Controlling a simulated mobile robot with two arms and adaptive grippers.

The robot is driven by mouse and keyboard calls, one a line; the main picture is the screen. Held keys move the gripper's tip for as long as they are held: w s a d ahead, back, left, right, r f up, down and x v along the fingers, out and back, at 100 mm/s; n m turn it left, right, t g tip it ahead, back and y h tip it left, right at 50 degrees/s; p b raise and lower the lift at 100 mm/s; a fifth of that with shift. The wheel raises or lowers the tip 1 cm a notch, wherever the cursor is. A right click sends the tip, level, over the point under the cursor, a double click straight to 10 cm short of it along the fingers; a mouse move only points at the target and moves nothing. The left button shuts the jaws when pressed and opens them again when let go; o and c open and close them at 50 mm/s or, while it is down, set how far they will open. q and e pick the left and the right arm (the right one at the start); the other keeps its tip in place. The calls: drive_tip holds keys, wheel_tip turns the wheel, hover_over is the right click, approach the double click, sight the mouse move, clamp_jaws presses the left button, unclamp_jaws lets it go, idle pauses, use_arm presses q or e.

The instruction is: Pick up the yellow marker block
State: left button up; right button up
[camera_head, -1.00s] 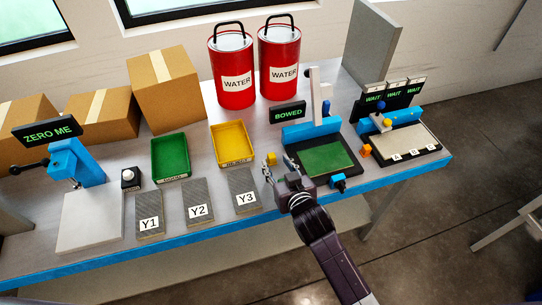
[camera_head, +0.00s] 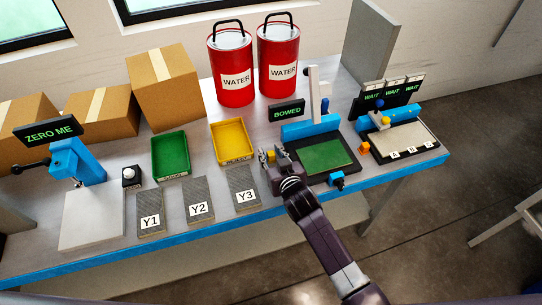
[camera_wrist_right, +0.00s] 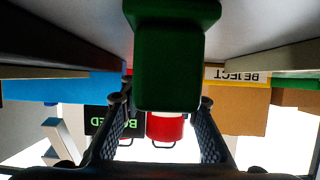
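In the head view, the small yellow marker block (camera_head: 271,156) sits on the table to the right of the yellow tray, partly covered by my right gripper (camera_head: 272,158). In the wrist view, which is upside down, the two fingers of my right gripper (camera_wrist_right: 162,103) stand apart. A close, dark green block shape with a wider base (camera_wrist_right: 168,65) shows between them; I cannot tell whether this is the marker block in shade. I see no firm grip on it. My left gripper is not in view.
The yellow tray (camera_head: 248,159) is left of the gripper. The black-based press with a green plate (camera_head: 325,156) and a BOWED sign (camera_head: 287,113) stands close on the right. Plates Y1, Y2, Y3 (camera_head: 240,181) lie in front. Red water cans (camera_head: 278,75) stand behind.

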drive_tip(key=c, duration=0.6)
